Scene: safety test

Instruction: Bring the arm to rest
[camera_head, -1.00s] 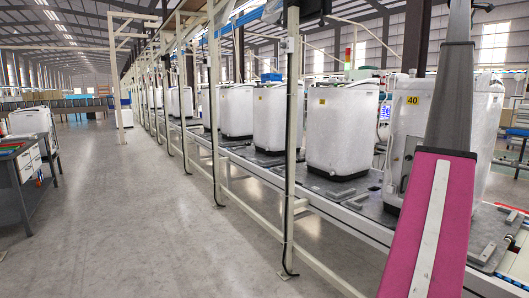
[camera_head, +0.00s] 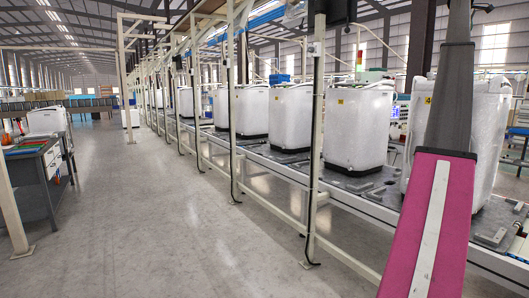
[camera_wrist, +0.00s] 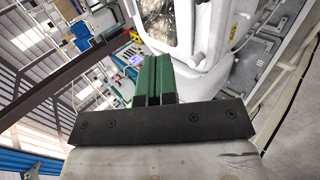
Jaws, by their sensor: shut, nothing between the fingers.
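My gripper (camera_wrist: 155,82) shows in the wrist view, with two dark green fingers standing side by side on a black mounting bar. The fingers are closed together and hold nothing. A white machine body is behind the fingers, and I cannot tell the gap to it. In the head view, my arm (camera_head: 431,225) shows at the right, a pink link with a pale stripe and a grey link rising from it out of the top edge. The gripper end is out of the head view.
A row of white appliance tubs (camera_head: 358,128) stands on a conveyor line (camera_head: 345,185) at the right, behind cream posts (camera_head: 314,140). A grey workbench (camera_head: 38,180) stands at the left beside another post (camera_head: 10,205). The grey floor (camera_head: 150,225) between them is clear.

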